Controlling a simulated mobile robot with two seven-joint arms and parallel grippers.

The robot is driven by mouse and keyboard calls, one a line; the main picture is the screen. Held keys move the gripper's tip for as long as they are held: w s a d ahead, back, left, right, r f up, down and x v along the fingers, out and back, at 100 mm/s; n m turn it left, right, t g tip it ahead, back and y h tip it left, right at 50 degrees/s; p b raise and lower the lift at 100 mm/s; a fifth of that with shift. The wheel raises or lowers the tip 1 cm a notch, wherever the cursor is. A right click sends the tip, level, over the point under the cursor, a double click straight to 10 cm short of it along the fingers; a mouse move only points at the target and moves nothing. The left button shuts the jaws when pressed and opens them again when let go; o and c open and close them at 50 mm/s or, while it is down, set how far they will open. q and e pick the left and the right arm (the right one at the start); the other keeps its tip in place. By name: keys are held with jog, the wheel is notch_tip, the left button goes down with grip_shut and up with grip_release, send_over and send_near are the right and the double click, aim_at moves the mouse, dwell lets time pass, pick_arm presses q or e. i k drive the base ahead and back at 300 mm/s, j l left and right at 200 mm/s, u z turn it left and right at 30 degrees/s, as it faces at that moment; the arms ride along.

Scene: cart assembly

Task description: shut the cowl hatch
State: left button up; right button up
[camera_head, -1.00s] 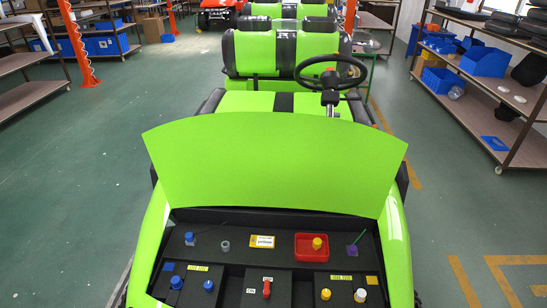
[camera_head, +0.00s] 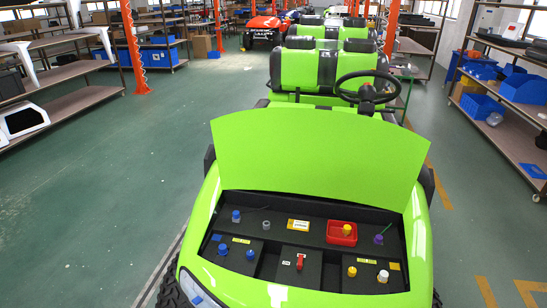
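The cowl hatch (camera_head: 318,152) is a wide lime-green panel on the front of the green cart. It stands raised, tilted up behind the open black compartment (camera_head: 278,209). Neither of my grippers shows in the head view.
The cart's seats (camera_head: 328,66) and steering wheel (camera_head: 367,88) are behind the hatch. Shelves (camera_head: 509,113) with blue bins stand at the right, and more shelves (camera_head: 75,104) at the left. The green floor (camera_head: 110,200) left of the cart is clear.

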aim_at(340, 155)
jog(key=u, duration=1.8)
jog(key=i+j+u, duration=0.2)
jog(key=i+u, duration=0.7)
jog(key=i+z, duration=0.2)
jog(key=i, duration=0.65)
jog(key=i+j+z, duration=0.25)
jog(key=i, duration=0.55)
jog(key=i+l+z, duration=0.15)
jog(key=i+z, duration=0.7)
jog(key=i+j+z, duration=0.1)
jog(key=i+z, duration=0.3)
jog(key=i+l+z, duration=0.15)
jog(key=i+z, duration=1)
jog(key=z, duration=0.15)
jog(key=i+z, duration=0.75)
jog(key=i+j+z, duration=0.35)
jog(key=i, duration=0.15)
jog(key=i+l+z, duration=0.1)
jog(key=z, duration=0.35)
jog(key=i+z, duration=0.25)
jog(key=z, duration=0.2)
jog(key=i+z, duration=0.15)
jog(key=z, duration=0.3)
jog(key=i+z, duration=0.2)
jog(key=z, duration=0.55)
